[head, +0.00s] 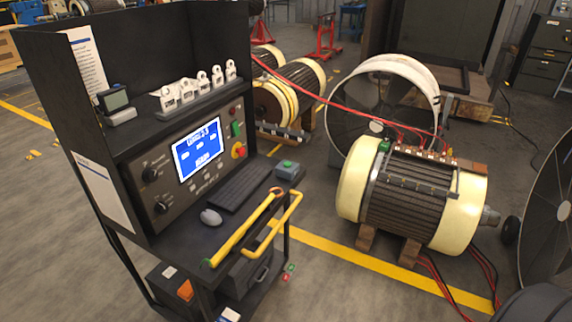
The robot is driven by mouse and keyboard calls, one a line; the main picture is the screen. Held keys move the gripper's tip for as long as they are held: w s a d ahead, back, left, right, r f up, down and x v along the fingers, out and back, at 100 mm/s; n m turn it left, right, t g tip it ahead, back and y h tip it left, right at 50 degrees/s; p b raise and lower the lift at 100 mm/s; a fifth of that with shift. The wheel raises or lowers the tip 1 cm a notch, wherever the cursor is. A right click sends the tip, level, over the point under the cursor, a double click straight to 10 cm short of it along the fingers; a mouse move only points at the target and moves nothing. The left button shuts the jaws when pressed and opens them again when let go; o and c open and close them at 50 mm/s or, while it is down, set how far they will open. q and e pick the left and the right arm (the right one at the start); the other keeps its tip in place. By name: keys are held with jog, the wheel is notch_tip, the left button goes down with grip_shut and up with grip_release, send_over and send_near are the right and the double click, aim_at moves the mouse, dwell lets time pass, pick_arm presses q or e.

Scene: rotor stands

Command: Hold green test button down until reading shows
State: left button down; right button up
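A black test console (136,165) stands at the left, with a blue lit screen (198,150) on its sloped panel. The screen shows a heading line and several small fields; the text is too small to read surely. A grey box with a green button (288,164) sits at the right end of the console's desk, beside the keyboard. A second green control (237,129) is on the panel, right of the screen, above a red and yellow knob (239,151). Nothing touches either green control. Neither of my grippers is in view.
A keyboard (238,187) and mouse (211,217) lie on the desk. Yellow bars (245,232) cross the desk's front edge. A small meter (116,102) stands on the upper shelf. A cream motor (412,196) with red cables stands to the right. Floor is clear between console and motor.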

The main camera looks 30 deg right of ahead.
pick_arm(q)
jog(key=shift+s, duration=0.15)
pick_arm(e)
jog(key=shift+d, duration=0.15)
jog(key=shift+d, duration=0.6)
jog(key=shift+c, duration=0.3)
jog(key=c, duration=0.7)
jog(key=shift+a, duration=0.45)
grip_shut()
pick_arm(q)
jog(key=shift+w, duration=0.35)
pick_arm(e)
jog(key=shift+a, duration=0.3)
